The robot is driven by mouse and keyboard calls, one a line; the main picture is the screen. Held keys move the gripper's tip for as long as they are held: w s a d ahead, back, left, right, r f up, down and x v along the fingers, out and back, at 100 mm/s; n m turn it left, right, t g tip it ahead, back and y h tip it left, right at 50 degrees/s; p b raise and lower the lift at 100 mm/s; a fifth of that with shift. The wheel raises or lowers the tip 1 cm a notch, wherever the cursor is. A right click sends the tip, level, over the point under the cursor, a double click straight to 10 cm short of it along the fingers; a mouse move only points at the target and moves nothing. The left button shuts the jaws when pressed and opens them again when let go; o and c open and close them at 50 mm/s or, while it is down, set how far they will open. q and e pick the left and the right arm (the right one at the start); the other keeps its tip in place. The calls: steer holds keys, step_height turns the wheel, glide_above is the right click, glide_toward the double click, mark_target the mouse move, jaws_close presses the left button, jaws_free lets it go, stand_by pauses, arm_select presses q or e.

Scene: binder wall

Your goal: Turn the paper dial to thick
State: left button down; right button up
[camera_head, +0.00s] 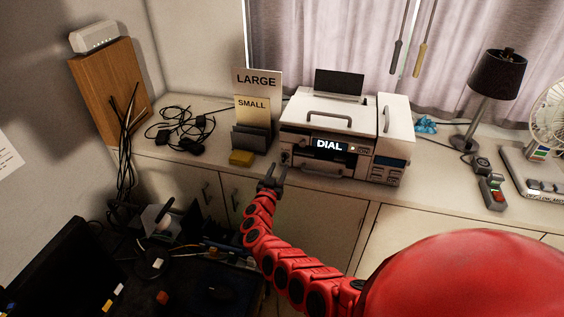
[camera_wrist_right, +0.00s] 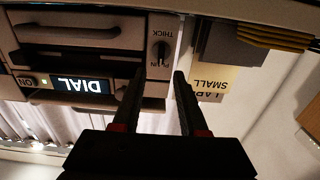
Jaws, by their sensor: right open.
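The machine (camera_head: 335,125) with a lit "DIAL" display (camera_head: 329,146) stands on the white counter. Its small dark paper dial (camera_wrist_right: 161,54) shows in the upside-down right wrist view. The word THICK is printed on one side of the dial, and a label on the opposite side is partly hidden. The dial's grip bar runs roughly up and down in that view; I cannot tell which end points. My right gripper (camera_wrist_right: 159,73) is open, its two fingertips apart on either side of the dial's line. In the head view it (camera_head: 272,178) is in front of the machine's left corner. My left gripper is out of view.
Black cables (camera_head: 185,130) lie farther left. A lamp (camera_head: 497,85) and fan stand to the right. A cluttered dark desk is at lower left.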

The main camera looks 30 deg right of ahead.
mark_target(283, 158)
steer(key=b+x, duration=0.2)
steer(key=x, duration=0.2)
steer(key=shift+w+a+f, duration=0.1)
steer(key=shift+a+f, duration=0.05)
steer(key=shift+w+d, duration=0.35)
steer(key=shift+d, duration=0.2)
jaws_close()
